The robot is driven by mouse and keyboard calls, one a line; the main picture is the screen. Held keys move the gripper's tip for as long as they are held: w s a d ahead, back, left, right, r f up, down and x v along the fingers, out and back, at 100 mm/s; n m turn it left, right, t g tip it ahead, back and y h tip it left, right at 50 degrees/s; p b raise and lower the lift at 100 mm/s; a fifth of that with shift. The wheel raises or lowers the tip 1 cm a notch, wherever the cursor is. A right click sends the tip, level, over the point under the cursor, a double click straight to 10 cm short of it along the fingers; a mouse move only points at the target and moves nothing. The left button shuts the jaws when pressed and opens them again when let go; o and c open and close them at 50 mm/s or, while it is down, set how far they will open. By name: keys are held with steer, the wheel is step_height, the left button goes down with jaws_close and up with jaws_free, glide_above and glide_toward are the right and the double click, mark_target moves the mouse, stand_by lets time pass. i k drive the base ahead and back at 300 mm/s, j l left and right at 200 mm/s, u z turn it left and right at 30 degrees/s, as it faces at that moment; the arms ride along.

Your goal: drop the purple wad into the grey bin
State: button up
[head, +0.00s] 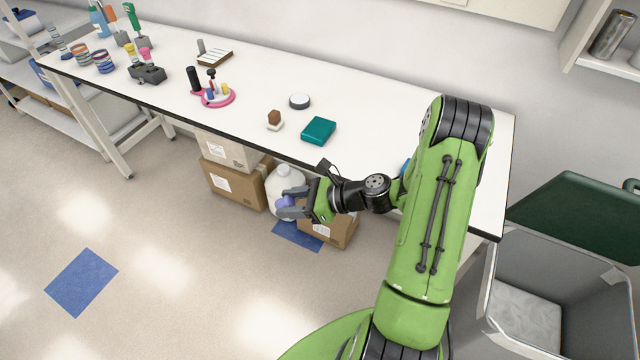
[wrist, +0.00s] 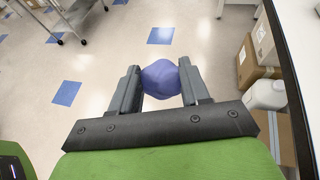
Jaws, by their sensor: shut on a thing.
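The purple wad (wrist: 161,79) is a small, rounded, crumpled lump. In the wrist view it sits between the two fingertips of my gripper (wrist: 160,85), which is shut on it. In the head view my gripper (head: 290,204) is off the front edge of the bench, above the floor, with the wad (head: 284,202) partly hidden by the fingers. The grey bin (head: 509,335) stands at the right, past the bench end, well apart from my gripper. It is open at the top, with a pale liner inside and a dark green lid (head: 584,212) raised behind it.
The white bench (head: 360,130) holds a teal box (head: 318,130), a brush (head: 274,121), a round tin (head: 299,101) and a pink tool holder (head: 218,97). Cardboard boxes (head: 235,184) and a white jug (head: 284,180) stand below the bench. The floor at left is clear.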

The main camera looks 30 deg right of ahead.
mark_target(516, 328)
steer(key=k+l+u, duration=0.1)
steer(key=k, duration=0.4)
steer(key=k+l+u, duration=0.1)
steer(key=k+l, duration=0.15)
steer(key=k, duration=0.3)
steer(key=k+l, duration=0.15)
steer(key=k, duration=0.4)
steer(key=k+l, duration=0.1)
steer(key=l, duration=0.25)
steer(key=k+l+u, duration=0.15)
steer(key=l, duration=0.2)
steer(key=k+l, duration=0.1)
steer(key=l, duration=0.25)
